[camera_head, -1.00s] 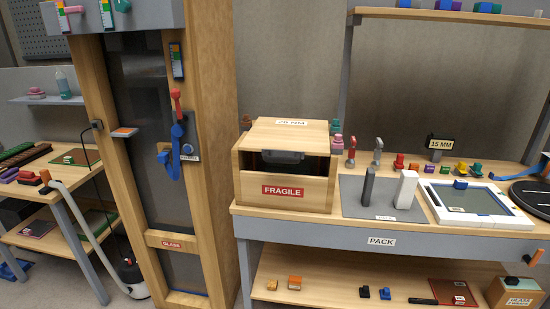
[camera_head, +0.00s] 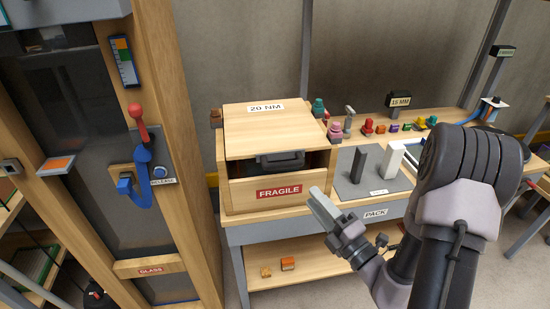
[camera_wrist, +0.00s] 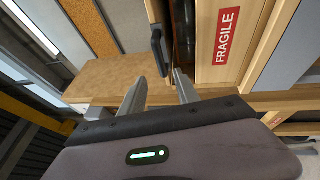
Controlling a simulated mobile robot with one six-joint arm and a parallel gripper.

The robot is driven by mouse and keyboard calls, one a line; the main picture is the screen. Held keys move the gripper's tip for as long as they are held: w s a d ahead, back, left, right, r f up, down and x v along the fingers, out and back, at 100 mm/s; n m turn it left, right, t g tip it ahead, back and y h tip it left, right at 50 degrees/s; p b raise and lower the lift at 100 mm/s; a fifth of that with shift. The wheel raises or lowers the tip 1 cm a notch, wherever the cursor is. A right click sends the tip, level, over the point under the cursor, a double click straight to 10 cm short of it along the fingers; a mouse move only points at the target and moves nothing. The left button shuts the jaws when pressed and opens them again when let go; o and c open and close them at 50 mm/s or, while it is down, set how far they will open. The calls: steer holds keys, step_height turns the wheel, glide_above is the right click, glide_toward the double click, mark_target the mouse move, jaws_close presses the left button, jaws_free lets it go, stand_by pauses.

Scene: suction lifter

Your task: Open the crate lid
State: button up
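The wooden crate (camera_head: 237,195) stands at the left end of the bench, with a red FRAGILE label on its front. Its lid (camera_head: 262,130) lies across the top. A dark handle (camera_head: 280,161) sits at the lid's front edge, before a dark gap above the front panel. In the wrist view the handle (camera_wrist: 157,50) is beyond the fingertips, near the FRAGILE panel (camera_wrist: 240,45). My gripper (camera_head: 318,202) is in front of the crate's lower right corner, below the handle. In the wrist view my gripper (camera_wrist: 160,76) has its fingers apart with nothing between them.
A tall wood-framed glass panel with a blue handle (camera_head: 143,178) and red lever stands left of the crate. Two upright blocks (camera_head: 391,159) stand on a grey plate to its right. Small coloured items (camera_head: 392,126) line the bench behind.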

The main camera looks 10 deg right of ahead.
mark_target(284, 163)
steer(key=x, duration=1.4)
steer(key=shift+a, duration=0.25)
steer(key=shift+s, duration=0.1)
jaws_close()
stand_by(0.4)
